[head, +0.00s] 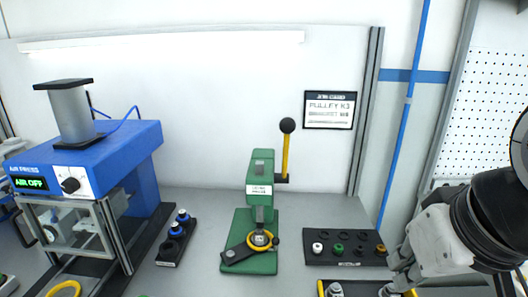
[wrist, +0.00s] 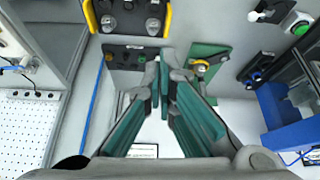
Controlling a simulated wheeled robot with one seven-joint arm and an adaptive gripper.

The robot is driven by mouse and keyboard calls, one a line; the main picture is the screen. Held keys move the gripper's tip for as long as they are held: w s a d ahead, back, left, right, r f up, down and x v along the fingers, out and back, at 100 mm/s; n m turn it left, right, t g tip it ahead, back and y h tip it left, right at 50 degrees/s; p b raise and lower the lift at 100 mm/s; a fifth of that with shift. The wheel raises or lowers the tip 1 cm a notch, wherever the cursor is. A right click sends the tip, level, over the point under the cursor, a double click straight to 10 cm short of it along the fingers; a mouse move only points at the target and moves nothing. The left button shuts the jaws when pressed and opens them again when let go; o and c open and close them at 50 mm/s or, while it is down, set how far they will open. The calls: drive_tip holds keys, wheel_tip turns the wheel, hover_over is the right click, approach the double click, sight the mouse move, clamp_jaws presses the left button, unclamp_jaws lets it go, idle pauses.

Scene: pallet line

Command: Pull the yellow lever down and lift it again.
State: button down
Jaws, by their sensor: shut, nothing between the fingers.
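The yellow lever (head: 285,157) stands upright on the right side of the green press (head: 259,166), with a black ball knob (head: 287,125) on top. My gripper (wrist: 167,66) is shut and empty, its teal finger pads converging in the wrist view. In the head view my gripper is at the right edge, well to the right of the lever and apart from it. The green press's base (wrist: 217,53) shows just beyond the fingers in the wrist view. I cannot make out the lever there.
A blue air press (head: 85,160) stands at the left. A dark tray (head: 310,258) with small coloured parts lies right of the green press. A black block with blue-capped parts (head: 176,238) lies left. A sign (head: 329,110) hangs behind. The space right of the lever is clear.

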drive_tip(key=c, duration=2.3)
unclamp_jaws()
drive_tip(key=o, duration=0.5)
drive_tip(key=shift+w, duration=0.15)
drive_tip(key=shift+c, duration=0.2)
drive_tip(key=o, duration=0.7)
drive_tip(key=w, duration=0.2)
drive_tip(key=w+a+p, duration=0.1)
drive_tip(key=shift+r+t, duration=0.4)
drive_tip(key=m+t+y+p, duration=0.1)
drive_tip(key=t+y+p, duration=0.1)
drive_tip(key=t+p, duration=0.8)
approach(290, 128)
drive_tip(key=shift+t, duration=0.9)
drive_tip(key=w+b, duration=0.2)
drive_tip(key=w, duration=0.2)
drive_tip(key=w+a+f+b, duration=0.1)
drive_tip(key=w+b, duration=0.2)
drive_tip(key=w, duration=0.1)
drive_tip(key=w+b, duration=0.3)
drive_tip(key=w, duration=0.1)
drive_tip(key=shift+w+a+f, duration=0.1)
drive_tip(key=shift+a+f, duration=0.1)
drive_tip(key=shift+a, duration=0.05)
